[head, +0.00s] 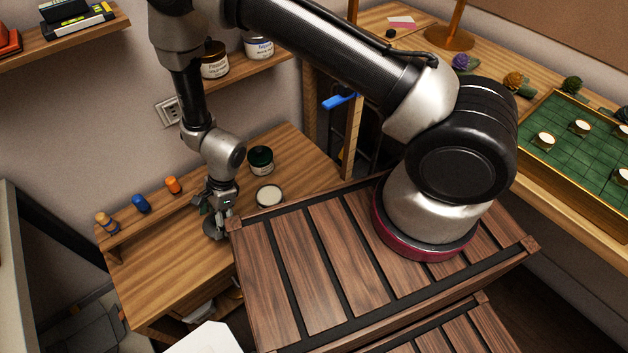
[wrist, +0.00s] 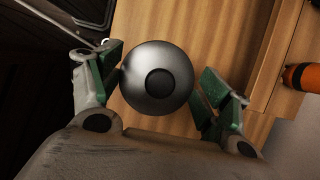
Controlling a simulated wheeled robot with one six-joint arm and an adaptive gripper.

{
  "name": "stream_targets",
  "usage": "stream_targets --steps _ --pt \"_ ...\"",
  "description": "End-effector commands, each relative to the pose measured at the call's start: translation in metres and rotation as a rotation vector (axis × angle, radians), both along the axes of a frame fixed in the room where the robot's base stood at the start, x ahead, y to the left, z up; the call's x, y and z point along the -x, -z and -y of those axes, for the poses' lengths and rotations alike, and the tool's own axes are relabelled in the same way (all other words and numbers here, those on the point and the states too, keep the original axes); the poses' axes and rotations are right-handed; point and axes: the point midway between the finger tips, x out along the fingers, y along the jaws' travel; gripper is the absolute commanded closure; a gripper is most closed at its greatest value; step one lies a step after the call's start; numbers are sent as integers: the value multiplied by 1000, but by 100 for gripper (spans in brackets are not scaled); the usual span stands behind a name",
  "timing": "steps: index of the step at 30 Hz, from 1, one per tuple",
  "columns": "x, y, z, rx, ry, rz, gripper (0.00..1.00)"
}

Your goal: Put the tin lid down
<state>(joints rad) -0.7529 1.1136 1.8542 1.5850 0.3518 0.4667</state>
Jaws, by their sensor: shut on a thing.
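The tin lid (wrist: 146,62) is a round grey metal disc with a dark knob in its middle. In the wrist view it sits between the two green-padded fingers of my gripper (wrist: 160,80), which is shut on it. In the head view my gripper (head: 217,206) points down over the left part of the small wooden desk, with the lid (head: 211,231) partly hidden below it. I cannot tell whether the lid touches the desk top.
A raised ledge with small blue and orange items (head: 173,185) runs along the left. The slatted wooden top (head: 340,235) is close on the right.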

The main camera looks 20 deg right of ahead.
Motion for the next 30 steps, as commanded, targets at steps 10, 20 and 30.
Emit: stream_targets --steps 10,20,30 --pt "-26 0 73 3 -3 -2 43" --pt "-56 0 167 1 -4 -1 43" --pt "-86 0 259 1 -7 0 43"
